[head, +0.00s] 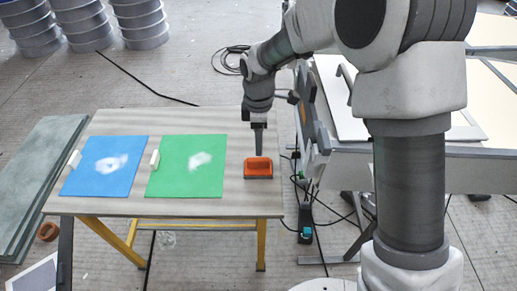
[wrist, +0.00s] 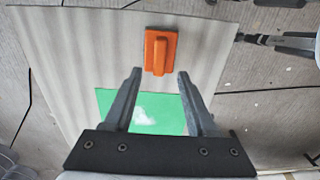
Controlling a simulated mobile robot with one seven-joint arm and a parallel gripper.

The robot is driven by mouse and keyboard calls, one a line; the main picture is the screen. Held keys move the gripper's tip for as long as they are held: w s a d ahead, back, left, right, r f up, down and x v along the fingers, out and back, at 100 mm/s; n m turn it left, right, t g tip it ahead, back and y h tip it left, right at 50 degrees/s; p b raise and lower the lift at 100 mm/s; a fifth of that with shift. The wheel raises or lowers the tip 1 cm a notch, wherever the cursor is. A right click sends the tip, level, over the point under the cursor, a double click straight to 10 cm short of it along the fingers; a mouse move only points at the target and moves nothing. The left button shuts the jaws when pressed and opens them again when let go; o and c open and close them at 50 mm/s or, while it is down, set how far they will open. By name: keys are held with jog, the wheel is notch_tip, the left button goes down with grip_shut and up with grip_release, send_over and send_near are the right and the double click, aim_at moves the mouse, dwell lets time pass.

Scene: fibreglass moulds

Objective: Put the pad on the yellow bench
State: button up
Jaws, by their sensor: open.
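The pad (head: 258,171) is an orange block with a raised grip and a dark underside. It rests on the bare right part of the bench top (head: 110,122), a pale striped board on yellow legs. My gripper (head: 258,152) points down just above the pad, seen edge-on in the head view. In the wrist view my gripper (wrist: 160,73) is open and empty, and the orange pad (wrist: 162,51) shows beyond its fingertips, roughly centred between them. I cannot tell the exact gap between fingertips and grip.
A blue sheet (head: 105,178) and a green sheet (head: 205,182), both with white smudges, lie on the bench left of the pad. Small white blocks sit at their left edges. Cables and a white-topped unit (head: 340,98) are right.

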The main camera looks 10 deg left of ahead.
jog(key=shift+r, duration=1.75)
